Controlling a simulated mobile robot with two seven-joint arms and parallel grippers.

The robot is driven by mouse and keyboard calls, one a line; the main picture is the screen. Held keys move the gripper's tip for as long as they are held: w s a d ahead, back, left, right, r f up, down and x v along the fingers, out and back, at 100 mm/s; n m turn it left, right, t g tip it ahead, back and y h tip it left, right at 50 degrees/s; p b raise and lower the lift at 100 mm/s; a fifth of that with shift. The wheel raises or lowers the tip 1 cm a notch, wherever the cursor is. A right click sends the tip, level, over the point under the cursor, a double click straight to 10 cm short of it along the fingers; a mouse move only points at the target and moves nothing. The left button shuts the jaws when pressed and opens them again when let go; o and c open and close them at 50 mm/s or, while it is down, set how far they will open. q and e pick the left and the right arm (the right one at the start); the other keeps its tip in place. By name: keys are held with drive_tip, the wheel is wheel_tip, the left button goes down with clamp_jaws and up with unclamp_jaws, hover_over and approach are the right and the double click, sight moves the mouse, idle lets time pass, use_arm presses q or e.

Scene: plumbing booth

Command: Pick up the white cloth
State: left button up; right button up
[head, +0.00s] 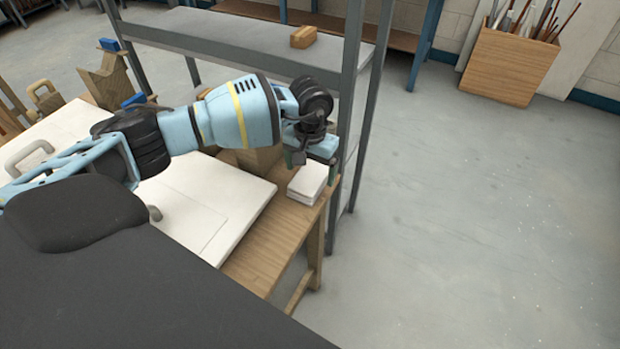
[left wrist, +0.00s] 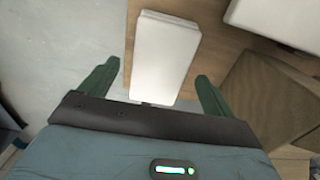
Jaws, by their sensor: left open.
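The white cloth (head: 308,180) lies folded in a flat stack at the right end of the wooden table, in the head view. In the left wrist view the cloth (left wrist: 165,55) is upper centre, its near end between the fingertips of my left gripper (left wrist: 158,82). That gripper is open, with one green finger on each side of the cloth's near end and space to each finger. In the head view the left gripper (head: 312,160) is just behind the cloth, its fingers partly hidden by the wrist. My right gripper is in neither view.
The wooden table (head: 262,250) carries a white board (head: 200,200) left of the cloth. A brown box (head: 255,160) stands beside the gripper. A grey metal shelf (head: 230,35) with a small wooden block (head: 303,37) rises close behind. The floor to the right is clear.

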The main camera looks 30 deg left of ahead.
sight(310, 175)
use_arm(q)
drive_tip(key=shift+f, duration=1.4)
drive_tip(key=shift+c, duration=0.3)
drive_tip(key=c, duration=1)
drive_tip(key=shift+r, duration=0.1)
wheel_tip(310, 175, up, 10)
